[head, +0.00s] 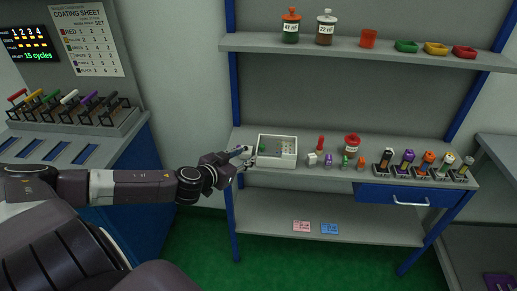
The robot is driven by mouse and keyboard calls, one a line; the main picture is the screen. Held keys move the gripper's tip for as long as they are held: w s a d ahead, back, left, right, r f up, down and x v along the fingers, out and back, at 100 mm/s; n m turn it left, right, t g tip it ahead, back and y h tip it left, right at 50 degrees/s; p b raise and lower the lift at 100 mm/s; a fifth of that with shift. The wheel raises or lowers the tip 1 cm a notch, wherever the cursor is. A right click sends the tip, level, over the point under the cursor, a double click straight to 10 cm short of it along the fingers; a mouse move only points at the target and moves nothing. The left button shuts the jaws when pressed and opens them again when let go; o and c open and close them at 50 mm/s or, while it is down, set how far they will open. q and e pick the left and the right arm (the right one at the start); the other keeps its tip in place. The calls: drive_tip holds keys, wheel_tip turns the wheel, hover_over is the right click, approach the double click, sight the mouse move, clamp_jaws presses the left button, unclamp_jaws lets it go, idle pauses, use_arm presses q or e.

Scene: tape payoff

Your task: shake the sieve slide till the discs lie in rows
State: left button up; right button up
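A white open box (277,163), which looks like the sieve slide, sits on the middle shelf at its left end. Small green and pale spots show inside it; they are too small to tell whether they are discs or lie in rows. My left gripper (247,157) is at the box's left side, close to its wall. I cannot tell whether it touches the box or whether its fingers are open or shut. My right gripper is not in view.
Right of the box on the shelf (335,178) stand small coloured pieces, a red-lidded jar (352,144) and several dark holders with coloured tops (406,160). Jars and coloured dishes (436,48) are on the upper shelf. A lever console (75,112) is at the left.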

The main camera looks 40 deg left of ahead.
use_arm(q)
drive_tip(key=shift+s+d+r, duration=0.15)
drive_tip(key=shift+s+r, duration=0.1)
drive_tip(key=shift+s, duration=0.2)
drive_tip(key=shift+f, duration=0.1)
